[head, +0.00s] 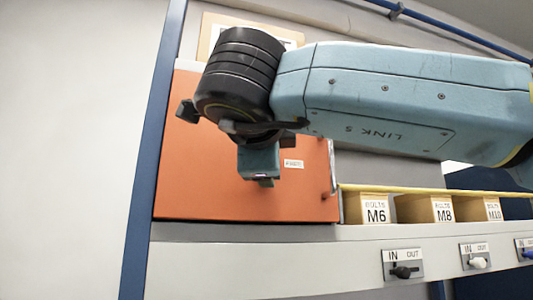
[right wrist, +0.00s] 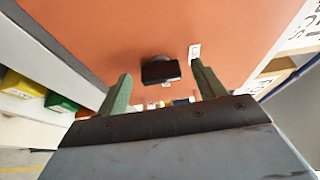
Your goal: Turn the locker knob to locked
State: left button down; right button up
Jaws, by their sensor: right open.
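The orange locker door (head: 200,180) fills the left middle of the head view, and it also shows in the right wrist view (right wrist: 100,40). The black locker knob (right wrist: 160,72) stands on the door in the right wrist view, its bar lying roughly crosswise. My right gripper (head: 262,178) is open in front of the door. In the right wrist view its two green fingers (right wrist: 161,69) are spread, one on each side of the knob, with gaps to both. My left gripper is out of view.
A small white label (head: 293,163) is on the door. Below, a pale ledge (head: 230,265) carries several IN/OUT levers (head: 403,270). A blue post (head: 150,150) edges the left side.

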jog(key=s+a+b, duration=0.1)
jog(key=s+b, duration=0.2)
jog(key=s, duration=1)
